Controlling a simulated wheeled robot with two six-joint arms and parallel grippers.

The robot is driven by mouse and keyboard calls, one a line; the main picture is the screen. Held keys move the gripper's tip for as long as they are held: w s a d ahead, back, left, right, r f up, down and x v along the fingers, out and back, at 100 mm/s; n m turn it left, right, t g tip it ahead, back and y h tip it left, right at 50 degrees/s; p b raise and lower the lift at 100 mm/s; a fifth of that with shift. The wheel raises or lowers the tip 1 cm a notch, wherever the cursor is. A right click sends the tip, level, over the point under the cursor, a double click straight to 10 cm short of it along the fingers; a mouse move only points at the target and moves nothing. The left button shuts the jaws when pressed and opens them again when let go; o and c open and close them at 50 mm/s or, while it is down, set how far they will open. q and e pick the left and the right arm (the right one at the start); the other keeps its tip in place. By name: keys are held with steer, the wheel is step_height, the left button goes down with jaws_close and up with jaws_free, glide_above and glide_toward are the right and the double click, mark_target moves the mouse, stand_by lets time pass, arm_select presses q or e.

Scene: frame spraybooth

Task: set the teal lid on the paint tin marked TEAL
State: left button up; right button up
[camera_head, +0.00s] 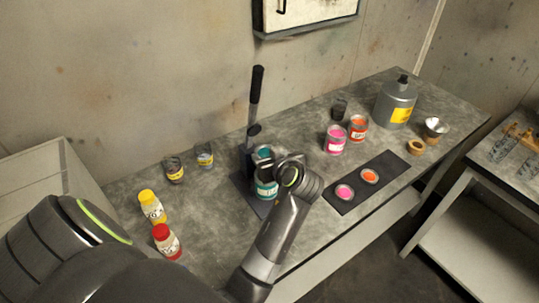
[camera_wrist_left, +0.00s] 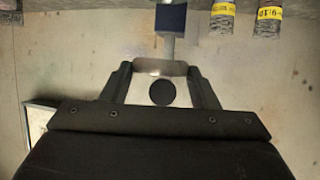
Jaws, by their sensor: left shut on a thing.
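The paint tin with a teal band (camera_head: 266,188) stands upright on the dark base of a lever press; its top is covered by my wrist and gripper. My left gripper (camera_head: 266,166) is over the tin. It is shut on what looks like the teal lid (camera_head: 264,152), whose teal shows just above the jaws. In the left wrist view the fingers (camera_wrist_left: 163,78) flank a pale, edge-on rim (camera_wrist_left: 160,67). I cannot tell whether the lid touches the tin. My right gripper is out of view.
The press handle (camera_head: 257,85) rises behind the gripper. Pink (camera_head: 335,139) and orange (camera_head: 357,128) tins stand to the right; pink (camera_head: 345,192) and orange (camera_head: 369,176) lids lie on a dark mat (camera_head: 390,173).

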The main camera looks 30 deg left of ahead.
arm_select(q)
steer(key=shift+f+b, duration=0.45)
steer(key=shift+f, duration=0.3)
step_height(320, 180, down, 3)
steer(key=shift+r+b, duration=0.1)
steer(key=shift+b, duration=1)
steer(key=shift+f+b, duration=1.15)
steer(key=shift+f, duration=0.5)
steer(key=shift+s+d+f, duration=0.1)
steer(key=shift+f, duration=0.25)
steer(key=o, duration=1)
steer(key=shift+d, duration=0.1)
steer(key=shift+o, duration=0.2)
